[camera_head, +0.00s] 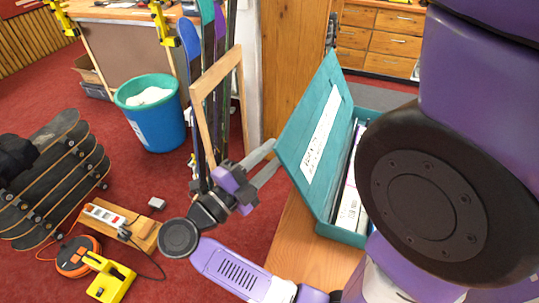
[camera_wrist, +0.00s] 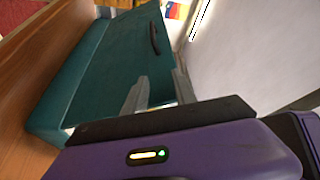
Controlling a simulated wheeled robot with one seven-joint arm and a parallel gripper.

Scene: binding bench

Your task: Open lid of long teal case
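The long teal case (camera_head: 340,234) sits on a wooden bench top at the centre right. Its lid (camera_head: 295,128) is raised and leans to the left, with its inner face and a white strip showing. White and purple items lie inside the case. My gripper (camera_head: 275,154) is at the lid's left side, with its two grey fingers apart and nothing seen between them. Whether a fingertip touches the lid is unclear. In the wrist view the teal lid (camera_wrist: 110,65) fills the left, with a dark handle on it, beyond the fingers (camera_wrist: 157,90).
A blue bin (camera_head: 157,125), upright skis or boards and a wooden frame (camera_head: 200,90) stand left of the bench. Skateboards (camera_head: 50,185), an orange cable reel (camera_head: 75,258) and a yellow tool (camera_head: 108,280) lie on the red floor. Wooden drawers (camera_head: 385,40) stand behind.

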